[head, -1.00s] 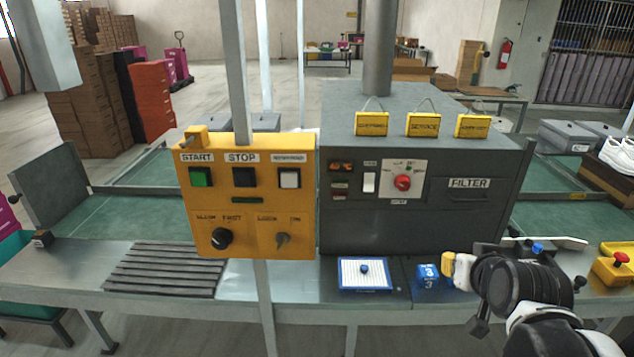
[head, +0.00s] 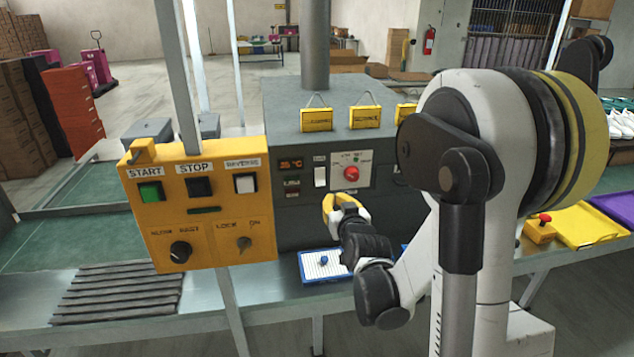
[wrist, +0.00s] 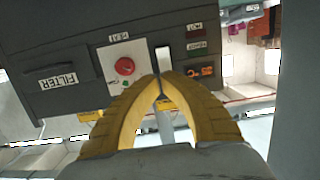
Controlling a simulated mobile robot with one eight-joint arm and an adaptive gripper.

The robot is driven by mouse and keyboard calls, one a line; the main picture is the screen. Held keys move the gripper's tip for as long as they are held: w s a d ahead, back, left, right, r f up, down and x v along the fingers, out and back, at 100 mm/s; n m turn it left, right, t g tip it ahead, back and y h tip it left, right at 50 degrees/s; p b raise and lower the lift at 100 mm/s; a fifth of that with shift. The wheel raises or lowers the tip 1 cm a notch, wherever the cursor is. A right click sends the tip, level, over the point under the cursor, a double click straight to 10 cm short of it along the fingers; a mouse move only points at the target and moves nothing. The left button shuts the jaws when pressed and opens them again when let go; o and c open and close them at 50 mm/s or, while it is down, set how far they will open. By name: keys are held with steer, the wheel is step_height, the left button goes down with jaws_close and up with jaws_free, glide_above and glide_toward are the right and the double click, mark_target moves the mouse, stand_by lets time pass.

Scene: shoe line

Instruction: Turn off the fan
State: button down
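The grey machine (head: 290,225) carries a control panel with a white rocker switch (head: 320,177); the small label above it is too blurred to read. Right of the switch is a red knob (head: 351,173) on a white plate. My gripper (head: 332,203) is in front of the machine, just below the switch and knob. In the wrist view, which is upside down, the yellow fingertips (wrist: 160,76) meet just short of the white switch (wrist: 163,58), with the red knob (wrist: 124,66) beside them. The gripper is shut and empty. Contact with the panel cannot be told.
A yellow control box (head: 210,225) with green, black and white buttons stands left of the machine on a post. Yellow tags (head: 365,117) hang on the machine's top. A blue-rimmed tray (head: 308,278) lies on the bench below my gripper. My arm covers the machine's right side.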

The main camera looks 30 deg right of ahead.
mark_target(323, 182)
steer(key=b+x, duration=0.3)
steer(key=x, duration=1)
steer(key=shift+w+f+b, duration=0.1)
steer(key=shift+f+b, duration=0.1)
steer(key=shift+b, duration=0.15)
steer(key=shift+w+d, duration=0.1)
steer(key=shift+w, duration=0.3)
steer(key=shift+w+d+f+b, duration=0.15)
steer(key=shift+w+f+b, duration=0.15)
steer(key=shift+w+b, duration=0.1)
steer(key=shift+s+f, duration=0.1)
